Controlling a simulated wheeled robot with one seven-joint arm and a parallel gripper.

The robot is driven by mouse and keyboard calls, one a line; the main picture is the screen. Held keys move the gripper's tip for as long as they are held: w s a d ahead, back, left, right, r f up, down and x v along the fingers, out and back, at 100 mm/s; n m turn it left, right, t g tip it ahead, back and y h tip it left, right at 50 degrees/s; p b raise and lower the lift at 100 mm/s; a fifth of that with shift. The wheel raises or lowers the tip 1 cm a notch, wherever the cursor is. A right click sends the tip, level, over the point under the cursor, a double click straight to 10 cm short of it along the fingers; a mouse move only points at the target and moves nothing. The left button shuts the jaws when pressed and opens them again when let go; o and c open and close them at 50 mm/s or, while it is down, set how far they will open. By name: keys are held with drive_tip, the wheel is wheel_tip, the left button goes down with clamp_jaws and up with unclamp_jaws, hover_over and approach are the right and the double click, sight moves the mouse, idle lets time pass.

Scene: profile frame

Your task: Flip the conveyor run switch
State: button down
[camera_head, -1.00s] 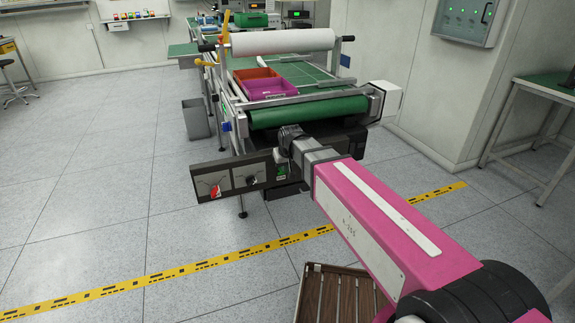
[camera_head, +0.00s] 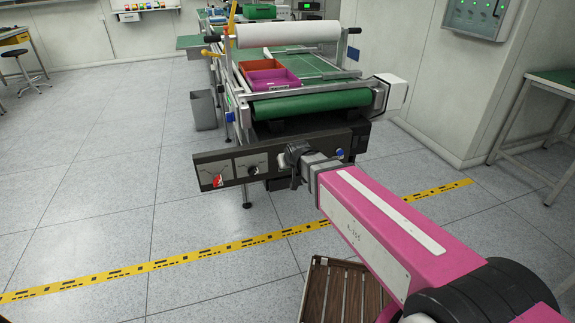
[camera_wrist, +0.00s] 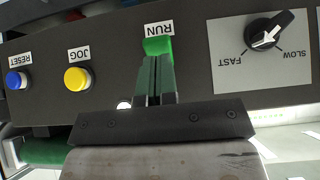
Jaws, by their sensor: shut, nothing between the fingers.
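The green RUN switch (camera_wrist: 157,45) is on the dark control panel (camera_wrist: 110,40), straight ahead of my gripper in the wrist view, where the labels appear upside down. My gripper (camera_wrist: 154,60) is shut and empty, its two fingertips together at the edge of the green switch. They overlap it in the picture; I cannot tell if they press on it. In the head view my gripper (camera_head: 293,158) is in front of the panel (camera_head: 325,143) on the conveyor's near end and hides the RUN switch.
A speed knob (camera_wrist: 267,32) is right of the switch; a yellow JOG button (camera_wrist: 77,78) and blue RESET button (camera_wrist: 14,80) are left. A slatted wooden crate (camera_head: 340,290) stands on the floor below my arm.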

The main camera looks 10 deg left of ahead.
drive_tip(key=shift+r, duration=0.8)
drive_tip(key=s+d+r, duration=0.4)
drive_tip(key=s+r, duration=0.1)
drive_tip(key=s, duration=0.2)
drive_tip(key=shift+s+d, duration=0.2)
drive_tip(key=shift+d, duration=0.1)
drive_tip(key=d+f+m+g+h, duration=0.1)
drive_tip(key=d+f, duration=0.4)
drive_tip(key=d, duration=0.6)
drive_tip(key=s+d+f+m+g+h, duration=0.1)
drive_tip(key=d+f+m+g, duration=0.2)
drive_tip(key=d, duration=0.9)
drive_tip(key=s+d+f+m+g+h, duration=0.1)
drive_tip(key=d+f+m+g+h, duration=0.1)
drive_tip(key=d+f, duration=0.5)
drive_tip(key=d+g, duration=0.1)
drive_tip(key=d, duration=0.3)
drive_tip(key=shift+s+d, duration=0.25)
drive_tip(key=shift+d, duration=0.05)
